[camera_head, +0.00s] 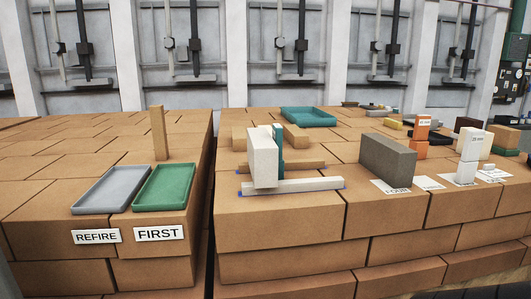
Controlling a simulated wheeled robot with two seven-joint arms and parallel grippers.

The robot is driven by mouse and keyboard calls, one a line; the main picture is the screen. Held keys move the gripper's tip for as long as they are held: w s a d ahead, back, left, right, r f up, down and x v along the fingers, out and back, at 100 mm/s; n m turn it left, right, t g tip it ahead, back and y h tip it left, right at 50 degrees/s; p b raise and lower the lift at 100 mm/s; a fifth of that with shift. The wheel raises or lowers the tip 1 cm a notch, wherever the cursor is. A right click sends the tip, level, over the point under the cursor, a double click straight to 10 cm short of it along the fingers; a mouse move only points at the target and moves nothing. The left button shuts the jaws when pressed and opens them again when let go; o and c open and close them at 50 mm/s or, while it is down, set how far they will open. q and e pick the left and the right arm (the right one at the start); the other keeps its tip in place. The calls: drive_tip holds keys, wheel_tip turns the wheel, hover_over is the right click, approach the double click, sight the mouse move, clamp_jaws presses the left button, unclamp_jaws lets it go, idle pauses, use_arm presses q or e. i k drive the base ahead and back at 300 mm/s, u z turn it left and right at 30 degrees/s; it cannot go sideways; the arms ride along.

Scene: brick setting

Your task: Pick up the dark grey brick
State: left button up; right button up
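The dark grey brick (387,160) stands on its long edge on top of the right brick stack, right of centre in the head view. The brick's far side is hidden. Neither of my grippers shows in this view.
A white upright block (263,158) and a pale bar (290,186) stand left of the brick. Orange and white block stacks (467,165) stand to its right. Grey (110,190) and green (163,190) trays lie left, across a gap. A teal tray (308,117) lies behind.

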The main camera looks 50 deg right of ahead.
sight(393, 162)
drive_tip(key=u, duration=1.4)
drive_tip(key=k, duration=2.95)
drive_tip(key=z, duration=1.25)
